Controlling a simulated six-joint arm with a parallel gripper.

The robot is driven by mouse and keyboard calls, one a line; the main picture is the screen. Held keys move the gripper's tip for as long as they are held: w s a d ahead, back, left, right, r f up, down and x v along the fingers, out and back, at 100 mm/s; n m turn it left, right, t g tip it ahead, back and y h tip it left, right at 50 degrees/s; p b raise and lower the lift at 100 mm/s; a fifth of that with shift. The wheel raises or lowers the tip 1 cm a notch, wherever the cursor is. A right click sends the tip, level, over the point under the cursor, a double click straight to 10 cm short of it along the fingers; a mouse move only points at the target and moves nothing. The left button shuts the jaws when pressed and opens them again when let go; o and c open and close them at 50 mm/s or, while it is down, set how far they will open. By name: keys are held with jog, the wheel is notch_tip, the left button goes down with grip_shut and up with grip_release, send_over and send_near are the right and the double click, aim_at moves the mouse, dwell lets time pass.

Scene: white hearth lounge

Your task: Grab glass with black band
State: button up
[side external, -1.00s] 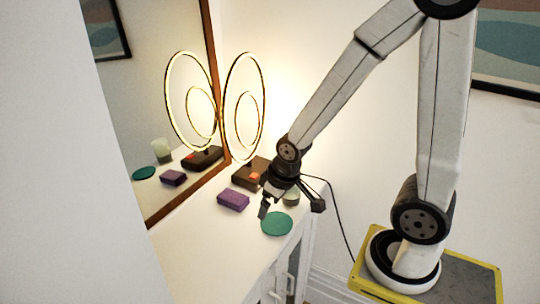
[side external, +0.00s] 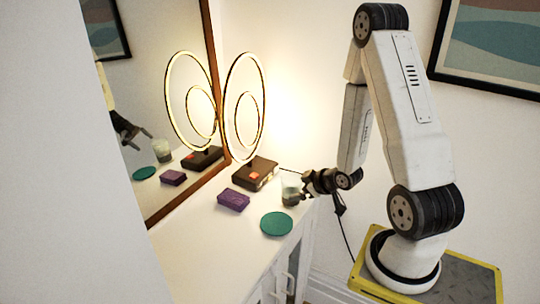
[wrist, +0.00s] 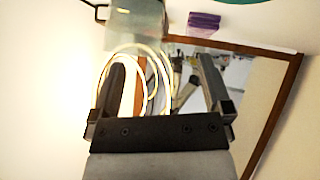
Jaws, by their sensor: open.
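A clear glass (side external: 290,190) with a greyish lower part stands on the white cabinet top near its right edge, upright. Its black band is hard to make out. My gripper (side external: 305,188) is low and level at the right side of the glass, very close to it, and partly overlaps it in the side view. In the wrist view the glass (wrist: 137,30) shows just beyond the fingertips, more toward the left finger, with its top part cut by the picture edge. My gripper (wrist: 161,66) is open and empty there. I cannot tell whether it touches the glass.
A lit ring lamp (side external: 243,110) on a dark base (side external: 256,174) stands behind the glass. A purple block (side external: 234,200) and a green disc (side external: 277,224) lie to the left and front. A wood-framed mirror (side external: 160,110) reflects them. The cabinet top's front left is clear.

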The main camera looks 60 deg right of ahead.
aim_at(293, 191)
jog(key=shift+s+d+f, duration=0.3)
jog(key=shift+s, duration=0.05)
jog(key=shift+s+d+f+m+t+h, duration=0.15)
jog(key=shift+f+m+t+h, duration=0.1)
jog(key=shift+m+t, duration=0.2)
jog(key=shift+s+d+f+m+t+h, duration=0.1)
jog(key=shift+s+f+m+t+h, duration=0.1)
jog(key=shift+m+t, duration=0.2)
jog(key=shift+s+d+f+m+t+h, duration=0.1)
jog(key=shift+s+f+m+t+h, duration=0.15)
jog(key=shift+m, duration=0.45)
jog(key=shift+s+f+m+t+h, duration=0.1)
jog(key=shift+f+m+h, duration=0.2)
jog(key=shift+m, duration=0.35)
jog(key=shift+s+d+f+m+t+h, duration=0.1)
jog(key=shift+s+f+m+t+h, duration=0.15)
jog(key=shift+m, duration=0.45)
jog(key=shift+w, duration=0.15)
jog(key=shift+x, duration=1.3)
jog(key=shift+x, duration=2.6)
jog(key=shift+a+f, duration=0.1)
